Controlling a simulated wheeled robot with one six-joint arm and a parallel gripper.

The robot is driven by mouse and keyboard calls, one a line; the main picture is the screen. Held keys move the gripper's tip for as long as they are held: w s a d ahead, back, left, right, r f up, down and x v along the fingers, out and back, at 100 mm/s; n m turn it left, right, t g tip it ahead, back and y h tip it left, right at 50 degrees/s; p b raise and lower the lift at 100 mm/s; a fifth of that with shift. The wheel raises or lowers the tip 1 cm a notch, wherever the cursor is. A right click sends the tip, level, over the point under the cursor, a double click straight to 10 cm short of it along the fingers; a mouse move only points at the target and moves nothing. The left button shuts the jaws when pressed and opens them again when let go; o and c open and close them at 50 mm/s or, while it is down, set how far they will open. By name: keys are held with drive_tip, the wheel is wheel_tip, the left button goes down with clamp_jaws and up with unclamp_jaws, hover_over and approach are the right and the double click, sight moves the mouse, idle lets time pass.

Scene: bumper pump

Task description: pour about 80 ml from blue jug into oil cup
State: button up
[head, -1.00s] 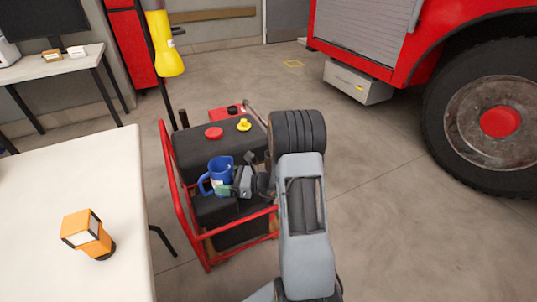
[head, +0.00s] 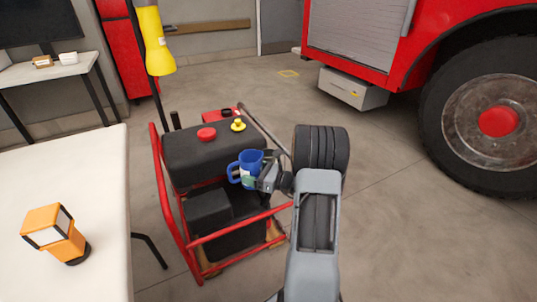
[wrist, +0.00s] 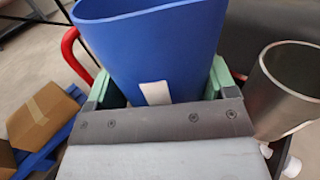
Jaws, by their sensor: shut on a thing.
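The blue jug (head: 250,162) is in my gripper (head: 258,181), above the right part of the pump. Its handle points left and it looks roughly upright in the head view. In the wrist view the blue jug (wrist: 150,50) sits between the green finger pads of my gripper (wrist: 160,92), with a small white label facing the camera. Its contents do not show. An open silver metal cylinder (wrist: 290,88), which may be the oil cup, stands to the right of the jug, apart from it. I cannot make it out in the head view.
The pump has a black tank (head: 190,155), a red cap (head: 206,134), a yellow cap (head: 238,125) and a red tube frame (head: 160,180) around it. A white table (head: 90,180) with an orange lamp (head: 55,234) is at left. A red truck (head: 410,75) stands at right; floor between is clear.

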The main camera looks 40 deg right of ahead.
sight(256, 154)
drive_tip(key=shift+r, duration=0.1)
drive_tip(key=shift+w+d+r+m+p, duration=0.1)
drive_tip(key=shift+d+r+m+p, duration=0.2)
drive_tip(key=shift+m+p, duration=0.7)
drive_tip(key=shift+w+d+r+m+t+p, duration=0.1)
drive_tip(key=shift+d+r+m+t+p, duration=0.05)
drive_tip(key=shift+r+m+p, duration=0.4)
drive_tip(key=shift+d+r+m+t+p, duration=0.15)
drive_tip(key=shift+r+m+p, duration=0.3)
drive_tip(key=shift+p, duration=0.15)
drive_tip(key=r+m+p, duration=0.1)
drive_tip(key=d+r+m+p, duration=0.1)
drive_tip(key=r+m+p, duration=0.1)
drive_tip(key=m, duration=0.1)
drive_tip(key=shift+w+d+r+t, duration=0.1)
drive_tip(key=shift+w+d+t, duration=0.25)
drive_tip(key=shift+t, duration=0.05)
drive_tip(key=shift+r+m+p, duration=0.25)
drive_tip(key=shift+m+p, duration=0.35)
drive_tip(key=shift+p, duration=0.05)
drive_tip(key=shift+a+f+m+t, duration=0.1)
drive_tip(key=shift+f+m+t, duration=0.1)
drive_tip(key=shift+m, duration=0.4)
drive_tip(key=shift+f+m+t, duration=0.1)
drive_tip(key=shift+m+t, duration=0.1)
drive_tip(key=shift+m, duration=0.4)
